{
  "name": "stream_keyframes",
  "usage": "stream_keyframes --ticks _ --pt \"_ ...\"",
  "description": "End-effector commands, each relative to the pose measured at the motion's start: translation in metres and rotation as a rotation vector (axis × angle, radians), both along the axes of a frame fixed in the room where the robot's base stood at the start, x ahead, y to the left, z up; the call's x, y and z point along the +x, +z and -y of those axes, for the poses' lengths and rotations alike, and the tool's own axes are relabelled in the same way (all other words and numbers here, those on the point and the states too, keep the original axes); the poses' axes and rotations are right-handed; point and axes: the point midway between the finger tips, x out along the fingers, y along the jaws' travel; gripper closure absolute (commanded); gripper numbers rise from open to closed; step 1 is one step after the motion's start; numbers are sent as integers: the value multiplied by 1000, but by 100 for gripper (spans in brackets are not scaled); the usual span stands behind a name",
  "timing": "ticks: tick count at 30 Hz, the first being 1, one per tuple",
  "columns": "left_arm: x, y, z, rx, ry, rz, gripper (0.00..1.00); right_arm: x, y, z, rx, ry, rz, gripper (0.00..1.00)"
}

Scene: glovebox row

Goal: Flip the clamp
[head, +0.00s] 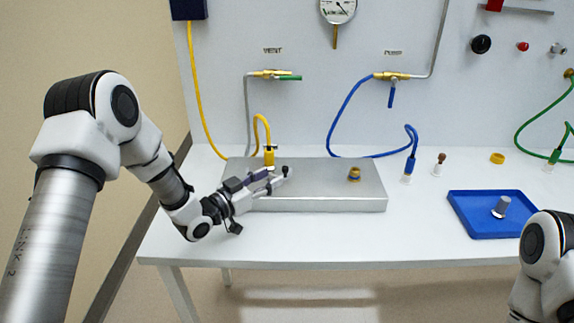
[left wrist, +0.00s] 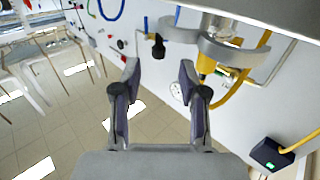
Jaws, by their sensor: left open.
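The clamp (left wrist: 205,45) is a grey metal band around the fitting under the yellow hose connector (head: 269,156), at the left end of the silver box (head: 340,173). Its black knob (left wrist: 158,47) sticks out to one side and also shows in the head view (head: 285,169). My left gripper (head: 278,180) is low over the box beside the clamp. In the left wrist view its two fingers (left wrist: 158,72) are apart, with the knob just beyond the gap between the tips. I cannot tell whether they touch it. My right gripper is out of view.
A blue tray (head: 480,222) holding a grey cylinder (head: 501,207) lies at right. Blue (head: 409,165) and green (head: 555,156) hose ends stand behind. The table's front strip is clear.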

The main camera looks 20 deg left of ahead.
Motion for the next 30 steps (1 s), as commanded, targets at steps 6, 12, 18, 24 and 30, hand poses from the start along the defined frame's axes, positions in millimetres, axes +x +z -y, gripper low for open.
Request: stream_keyframes --ticks 6,12,18,24,30 --pt "37 2 22 2 -4 2 57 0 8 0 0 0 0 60" --pt "54 1 31 0 -2 0 57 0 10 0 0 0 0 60" --pt "54 0 31 -1 -1 0 57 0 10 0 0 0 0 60" --pt "54 0 31 0 -1 1 100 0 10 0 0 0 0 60" --pt "54 0 31 0 1 0 100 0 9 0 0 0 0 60"
